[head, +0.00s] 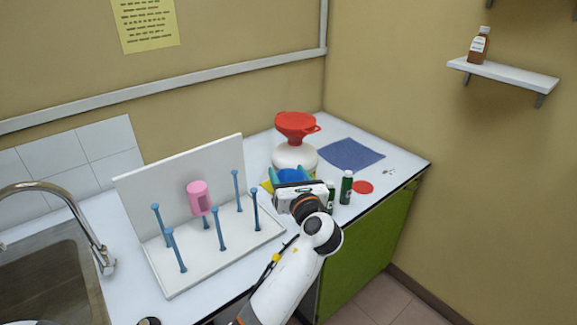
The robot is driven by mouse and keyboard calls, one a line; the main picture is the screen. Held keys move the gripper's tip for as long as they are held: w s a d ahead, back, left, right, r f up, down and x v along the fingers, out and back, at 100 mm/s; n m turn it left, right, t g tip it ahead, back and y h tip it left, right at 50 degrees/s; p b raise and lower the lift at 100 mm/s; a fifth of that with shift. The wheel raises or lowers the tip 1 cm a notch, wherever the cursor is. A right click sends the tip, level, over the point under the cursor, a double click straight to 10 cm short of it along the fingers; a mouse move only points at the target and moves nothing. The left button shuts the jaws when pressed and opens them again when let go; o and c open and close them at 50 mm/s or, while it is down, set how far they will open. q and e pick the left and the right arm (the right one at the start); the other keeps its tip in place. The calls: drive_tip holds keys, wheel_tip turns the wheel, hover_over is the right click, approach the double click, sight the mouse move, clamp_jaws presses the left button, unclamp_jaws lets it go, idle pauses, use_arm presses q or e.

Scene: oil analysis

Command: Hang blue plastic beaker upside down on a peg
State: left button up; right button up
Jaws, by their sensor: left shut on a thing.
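The blue plastic beaker (291,175) is on the counter side beyond my left gripper, in front of the white container. My left gripper (290,181) is shut on it, and its body hides the beaker's lower part. I cannot tell whether the beaker touches the counter. The white peg rack (182,262) stands to the left, with several upright blue pegs (220,230). A pink beaker (199,197) hangs upside down on one peg. My right gripper is not in view.
A white container (294,157) with a red funnel (296,124) stands behind the gripper. A sink with a tap (85,225) is at the left.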

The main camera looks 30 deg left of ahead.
use_arm(q)
drive_tip(key=shift+r+m+p, duration=0.15)
drive_tip(key=shift+m+p, duration=0.7)
drive_tip(key=shift+p, duration=0.9)
drive_tip(key=shift+r+m+p, duration=0.15)
drive_tip(key=shift+m+p, duration=0.7)
drive_tip(key=shift+p, duration=0.85)
drive_tip(key=shift+f+m+p, duration=0.15)
drive_tip(key=shift+m+p, duration=0.3)
drive_tip(key=shift+m, duration=0.05)
drive_tip(key=shift+f+m, duration=0.15)
drive_tip(key=shift+m, duration=0.15)
drive_tip(key=m, duration=0.5)
drive_tip(key=shift+m, duration=0.9)
drive_tip(key=shift+w+d+r, duration=0.1)
drive_tip(key=shift+r, duration=0.15)
drive_tip(key=shift+m, duration=0.9)
drive_tip(key=shift+f, duration=0.1)
drive_tip(key=shift+m, duration=1.1)
drive_tip(key=shift+f+m, duration=0.15)
drive_tip(key=shift+m, duration=0.15)
